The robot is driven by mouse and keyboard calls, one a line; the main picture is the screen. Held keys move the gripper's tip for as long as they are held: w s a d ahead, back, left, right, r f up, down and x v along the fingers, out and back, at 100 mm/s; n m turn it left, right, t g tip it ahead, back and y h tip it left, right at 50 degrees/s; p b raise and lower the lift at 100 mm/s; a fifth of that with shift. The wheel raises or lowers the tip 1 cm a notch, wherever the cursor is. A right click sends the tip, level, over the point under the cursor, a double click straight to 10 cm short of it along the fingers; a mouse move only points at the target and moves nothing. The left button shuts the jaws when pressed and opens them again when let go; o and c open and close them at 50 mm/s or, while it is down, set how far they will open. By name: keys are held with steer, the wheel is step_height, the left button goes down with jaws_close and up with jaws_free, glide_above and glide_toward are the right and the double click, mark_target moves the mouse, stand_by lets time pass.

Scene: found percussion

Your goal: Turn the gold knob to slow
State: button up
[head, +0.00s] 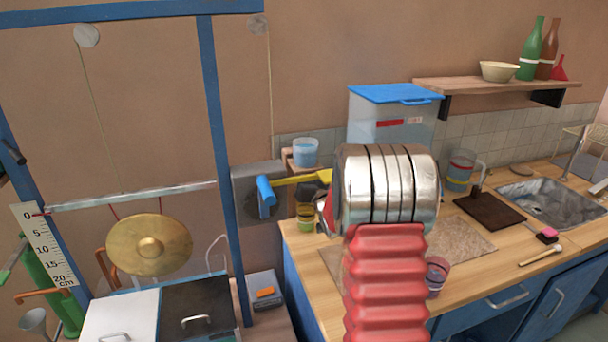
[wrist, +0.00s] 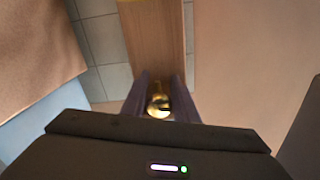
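The gold knob (wrist: 158,104) shows in the wrist view between the two dark fingers of my gripper (wrist: 160,92). The knob about fills the gap between the fingers, but I cannot tell whether both press on it. A dark patch shows on the knob's right side. Its slow mark or any scale is not readable. In the head view my silver wrist and red arm cover the place around my gripper, and I do not make out the knob there.
A wooden counter (head: 303,238) runs right, with a blue-lidded bin (head: 388,120), a dark board (head: 489,210) and a sink (head: 556,203). A yellow lever (head: 297,180) and blue handle (head: 265,195) are left of my wrist. A gold gong (head: 150,246) hangs in the blue frame.

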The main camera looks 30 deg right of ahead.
steer(key=c, duration=0.6)
steer(key=shift+n, duration=1.6)
steer(key=o, duration=1)
steer(key=shift+c, duration=0.2)
steer(key=shift+s, duration=0.15)
